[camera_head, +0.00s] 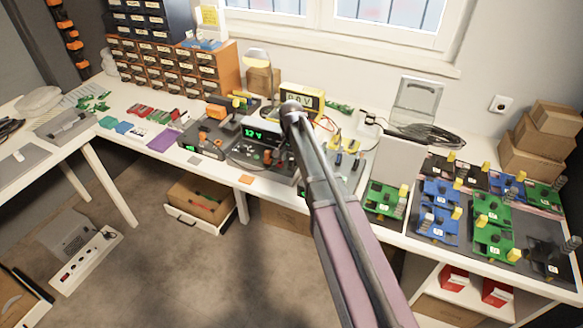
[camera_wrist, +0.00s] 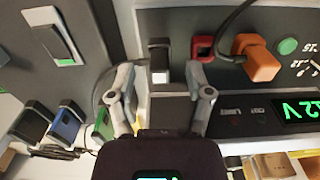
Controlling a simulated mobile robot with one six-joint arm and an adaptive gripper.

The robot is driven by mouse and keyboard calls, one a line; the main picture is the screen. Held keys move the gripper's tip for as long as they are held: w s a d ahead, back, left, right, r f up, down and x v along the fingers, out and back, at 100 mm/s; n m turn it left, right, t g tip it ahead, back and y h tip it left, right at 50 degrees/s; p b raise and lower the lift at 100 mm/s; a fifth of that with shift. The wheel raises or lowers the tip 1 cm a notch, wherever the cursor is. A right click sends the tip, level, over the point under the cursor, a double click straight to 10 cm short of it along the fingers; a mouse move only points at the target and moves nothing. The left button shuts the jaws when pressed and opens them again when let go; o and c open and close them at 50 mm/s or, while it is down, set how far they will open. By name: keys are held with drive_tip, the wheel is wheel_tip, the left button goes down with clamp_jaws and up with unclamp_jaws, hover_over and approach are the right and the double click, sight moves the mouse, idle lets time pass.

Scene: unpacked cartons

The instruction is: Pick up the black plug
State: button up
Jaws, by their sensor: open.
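In the wrist view a small upright black plug (camera_wrist: 159,61) with a pale grey face stands at the edge of a dark device panel. It lies ahead of my gripper (camera_wrist: 164,85), roughly in line with the gap between the two fingers. The fingers are apart, and nothing is held between them. In the head view my arm reaches over the bench, and I cannot make out the fingertips or this plug there.
A red plug (camera_wrist: 203,47) and an orange plug with a cable (camera_wrist: 259,60) sit close to the right in the wrist view. Blue (camera_wrist: 65,124) and green plugs (camera_wrist: 101,125) are at left. The power supply's green display (camera_head: 253,132) and a yellow meter (camera_head: 301,98) are nearby.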

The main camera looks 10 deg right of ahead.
drive_tip(key=shift+f+b, duration=0.5)
drive_tip(key=shift+f, duration=0.25)
clamp_jaws()
